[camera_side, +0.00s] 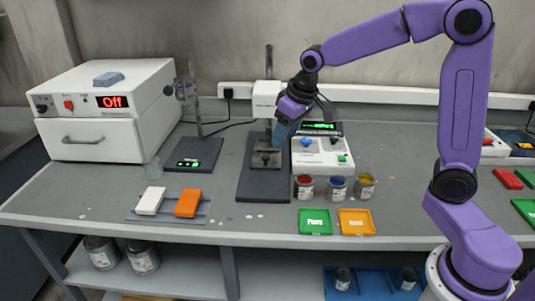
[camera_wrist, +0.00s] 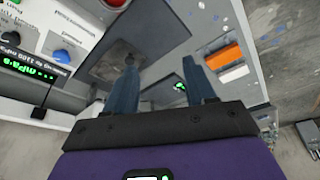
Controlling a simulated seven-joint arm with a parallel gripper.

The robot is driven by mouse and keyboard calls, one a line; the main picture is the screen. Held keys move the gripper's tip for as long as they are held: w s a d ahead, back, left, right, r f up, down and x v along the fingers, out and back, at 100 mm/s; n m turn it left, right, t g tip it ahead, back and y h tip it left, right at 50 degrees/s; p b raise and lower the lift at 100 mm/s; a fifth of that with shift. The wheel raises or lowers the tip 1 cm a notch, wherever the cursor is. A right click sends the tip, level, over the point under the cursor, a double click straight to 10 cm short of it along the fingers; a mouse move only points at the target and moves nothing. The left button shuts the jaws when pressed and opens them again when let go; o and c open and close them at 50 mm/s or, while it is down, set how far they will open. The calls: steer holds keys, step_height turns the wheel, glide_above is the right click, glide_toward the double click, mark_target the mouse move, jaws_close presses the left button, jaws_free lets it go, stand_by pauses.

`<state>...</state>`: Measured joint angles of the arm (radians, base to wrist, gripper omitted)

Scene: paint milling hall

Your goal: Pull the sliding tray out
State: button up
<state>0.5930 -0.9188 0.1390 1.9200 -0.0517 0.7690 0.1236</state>
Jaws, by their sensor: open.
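A small metal plate with a dark knob (camera_side: 265,159), likely the sliding tray, sits on the dark base (camera_side: 263,188) of the stand device at the middle of the bench. In the wrist view the metal plate (camera_wrist: 105,66) lies on the dark base, beyond the left finger. I cannot tell how far it is slid. My gripper (camera_side: 279,134) points down above the dark base, beside the white head of the stand. In the wrist view my gripper (camera_wrist: 162,72) has its two blue fingers apart with nothing between them. The fingertips look apart from the plate.
A white control box (camera_side: 322,160) stands close on the right. Paint jars (camera_side: 337,187) and green and orange trays (camera_side: 315,221) are at the front right. White and orange blocks (camera_side: 187,203) lie at the left. A white oven (camera_side: 100,105) with a handled front stands far left.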

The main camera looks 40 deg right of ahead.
mark_target(266, 157)
steer(key=w+d+m, duration=0.3)
steer(key=w+d, duration=0.3)
steer(key=w, duration=0.1)
steer(key=shift+t+h, duration=0.4)
steer(key=shift+t, duration=0.1)
steer(key=x, duration=1.7)
steer(key=shift+w+d, duration=0.15)
steer(key=shift+d, duration=0.05)
steer(key=shift+a, duration=0.1)
jaws_close()
